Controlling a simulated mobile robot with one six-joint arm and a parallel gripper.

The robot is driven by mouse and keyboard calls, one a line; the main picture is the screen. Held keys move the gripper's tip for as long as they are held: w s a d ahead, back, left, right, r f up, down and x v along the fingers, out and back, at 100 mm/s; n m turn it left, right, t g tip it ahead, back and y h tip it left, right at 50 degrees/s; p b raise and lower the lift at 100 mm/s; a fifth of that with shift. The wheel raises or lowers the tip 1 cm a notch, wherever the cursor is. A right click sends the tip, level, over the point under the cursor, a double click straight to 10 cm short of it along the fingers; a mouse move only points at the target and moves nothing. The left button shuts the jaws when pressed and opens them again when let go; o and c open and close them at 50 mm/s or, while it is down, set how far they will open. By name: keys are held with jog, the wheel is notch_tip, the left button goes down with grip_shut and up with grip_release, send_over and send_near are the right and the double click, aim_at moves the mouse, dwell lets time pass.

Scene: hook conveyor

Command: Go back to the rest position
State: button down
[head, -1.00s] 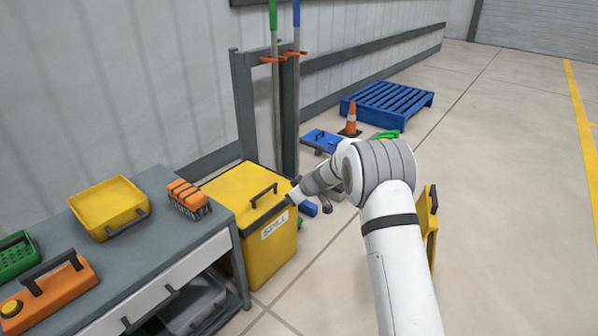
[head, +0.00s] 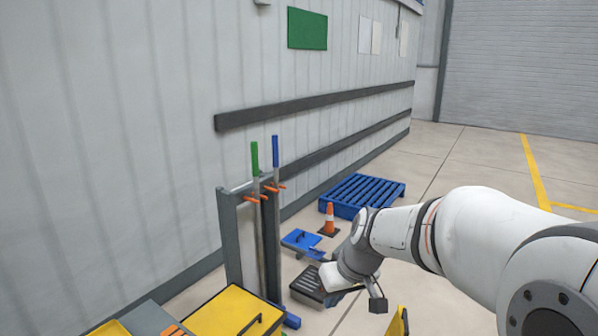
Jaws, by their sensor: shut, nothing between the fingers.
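My white arm comes in from the right edge of the head view, and its wrist bends down near the middle. My gripper (head: 335,297) is small at the lower end of the wrist, shut and empty. Its fingertips are partly hidden and hard to make out. It is in front of the dark ribbed box on the floor in this view; I cannot tell the distance between them.
A tool rack (head: 245,235) holds a green-handled and a blue-handled tool. A yellow bin (head: 225,314) is at the bottom. A dark ribbed box (head: 307,284), blue dustpan (head: 300,240), orange cone (head: 329,217) and blue pallet (head: 362,193) are on the floor. Open floor lies at right.

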jog(key=s+d+r+m+h+p, duration=0.1)
jog(key=s+d+r+p, duration=0.3)
jog(key=s, duration=0.4)
jog(key=s+d+r+m+h+p, duration=0.2)
jog(key=s+d+r+m+p, duration=0.1)
jog(key=s+r+p, duration=0.4)
jog(key=shift+s+d+r+m, duration=0.3)
jog(key=shift+s+d+r, duration=0.15)
jog(key=shift+s+r, duration=0.65)
jog(key=shift+s+f, duration=0.1)
jog(key=shift+f, duration=0.05)
